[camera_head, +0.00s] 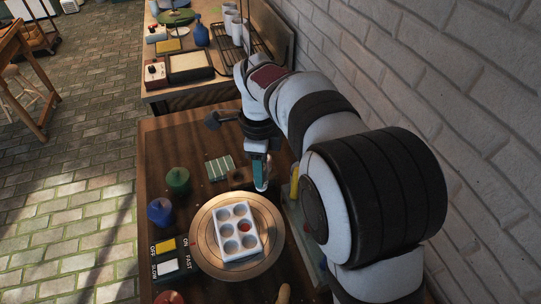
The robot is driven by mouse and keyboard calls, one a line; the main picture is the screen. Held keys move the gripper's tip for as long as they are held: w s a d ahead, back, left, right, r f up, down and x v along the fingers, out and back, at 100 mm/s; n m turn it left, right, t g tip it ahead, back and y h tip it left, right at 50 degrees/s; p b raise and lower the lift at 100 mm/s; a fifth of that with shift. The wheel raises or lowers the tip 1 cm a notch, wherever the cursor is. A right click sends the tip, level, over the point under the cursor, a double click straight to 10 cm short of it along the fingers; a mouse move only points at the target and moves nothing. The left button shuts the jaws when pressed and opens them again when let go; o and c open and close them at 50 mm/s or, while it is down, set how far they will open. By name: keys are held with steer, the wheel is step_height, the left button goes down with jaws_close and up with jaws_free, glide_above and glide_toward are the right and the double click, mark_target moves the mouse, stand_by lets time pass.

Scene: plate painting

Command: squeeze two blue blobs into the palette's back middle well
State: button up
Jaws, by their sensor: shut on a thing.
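The white palette (222,236) has several round wells in two columns and lies on a round wooden turntable (207,256). A red blob (245,226) sits in its middle right well; the other wells look empty, with no blue showing. A blue bottle (160,212) stands on the table left of the turntable. My gripper (260,172) points down just behind the turntable, apart from the palette and the blue bottle. It is shut on a small whitish and teal thing, largely hidden by the fingers, so I cannot tell what it is.
A green bottle (178,181) stands behind the blue one. A striped pale green cloth (220,167) lies left of my gripper. A switch panel (168,258) and a red bottle top (168,298) are at front left. A brick wall (455,90) bounds the right.

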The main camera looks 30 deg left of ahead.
steer(key=s, duration=0.7)
steer(key=shift+s+a+r, duration=0.2)
steer(key=shift+s+a, duration=0.05)
steer(key=shift+a, duration=0.05)
steer(key=shift+f, duration=2)
steer(key=o, duration=0.3)
jaws_close()
steer(key=shift+c, duration=1.5)
jaws_free()
